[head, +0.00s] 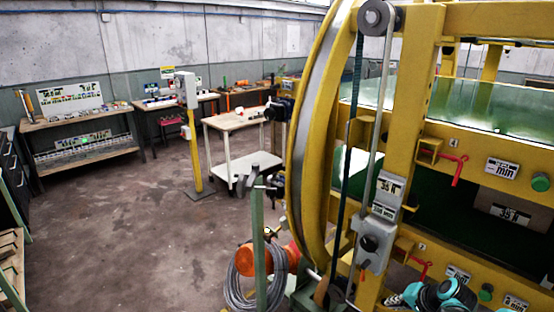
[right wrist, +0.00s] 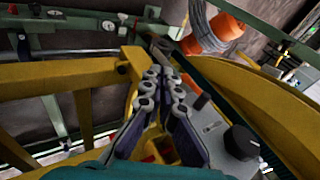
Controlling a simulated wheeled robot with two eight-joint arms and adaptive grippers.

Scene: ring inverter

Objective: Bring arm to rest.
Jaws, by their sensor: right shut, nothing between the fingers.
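My right gripper (right wrist: 157,76) shows in the right wrist view with its two dark, jointed fingers together and nothing between them. It is in front of the yellow frame of the ring inverter, beside a grey box with a black knob (right wrist: 241,142). In the head view, teal and black parts of my right arm show at the bottom right edge, low in front of the machine. The large yellow ring (head: 312,130) of the inverter stands upright in the middle of the head view. My left gripper is not in view.
A yellow upright (head: 415,95) carries a grey control box (head: 376,240). Red handles (head: 448,174) stick out of the yellow beams. A green post (head: 258,250) and a coiled grey hose (head: 240,290) are left of the ring. A white cart (head: 232,122) stands behind; the left floor is clear.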

